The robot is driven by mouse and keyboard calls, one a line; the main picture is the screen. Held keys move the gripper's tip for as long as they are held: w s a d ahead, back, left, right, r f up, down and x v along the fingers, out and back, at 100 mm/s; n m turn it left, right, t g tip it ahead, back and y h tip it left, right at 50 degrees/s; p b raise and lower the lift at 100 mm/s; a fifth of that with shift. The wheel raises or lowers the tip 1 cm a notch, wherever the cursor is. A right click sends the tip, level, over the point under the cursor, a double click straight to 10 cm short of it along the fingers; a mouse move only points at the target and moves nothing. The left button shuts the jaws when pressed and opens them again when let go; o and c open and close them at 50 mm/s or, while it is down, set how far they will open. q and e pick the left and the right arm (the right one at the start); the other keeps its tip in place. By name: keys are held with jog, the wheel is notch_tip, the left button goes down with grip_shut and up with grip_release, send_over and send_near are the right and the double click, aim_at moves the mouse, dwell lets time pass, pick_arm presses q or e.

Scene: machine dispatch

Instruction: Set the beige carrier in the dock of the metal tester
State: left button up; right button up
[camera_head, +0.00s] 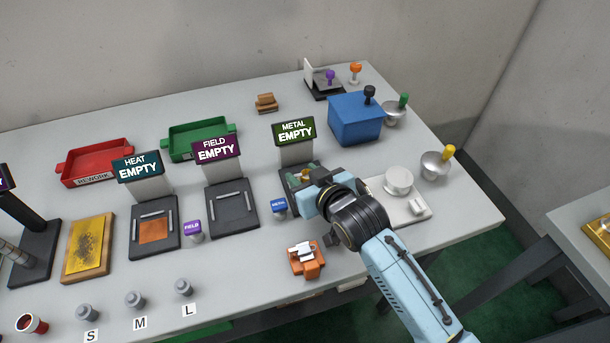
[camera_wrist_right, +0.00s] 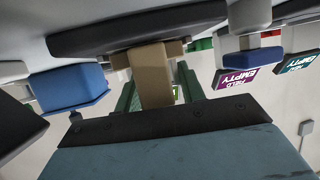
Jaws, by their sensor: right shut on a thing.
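The metal tester (camera_head: 292,178) stands right of centre in the head view, with its sign (camera_head: 294,131) reading METAL EMPTY. My right gripper (camera_head: 306,177) is over its dark dock and hides much of it. The right wrist view is upside down and shows the beige carrier (camera_wrist_right: 155,75) between my green fingers, shut on it. Its far end meets or nearly meets the dark dock (camera_wrist_right: 135,28); I cannot tell whether it is fully seated. In the head view only a small tan part shows by the fingers. My left gripper is not in view.
The field tester (camera_head: 233,208) and heat tester (camera_head: 154,228) stand to the left. A blue METAL button block (camera_head: 279,206) sits close by the dock. An orange carrier (camera_head: 305,262) lies in front, a scale (camera_head: 415,208) to the right, and a blue box (camera_head: 355,122) behind.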

jog(key=shift+f, duration=0.1)
jog(key=o, duration=0.8)
jog(key=shift+c, duration=0.2)
jog(key=o, duration=0.3)
jog(key=shift+s+d+r, duration=0.1)
jog(key=shift+s+r, duration=0.05)
jog(key=shift+r, duration=0.05)
jog(key=p+v, duration=0.1)
jog(key=v, duration=1)
jog(key=shift+s+d+r, duration=0.1)
jog(key=shift+s+d, duration=0.1)
jog(key=shift+s, duration=0.05)
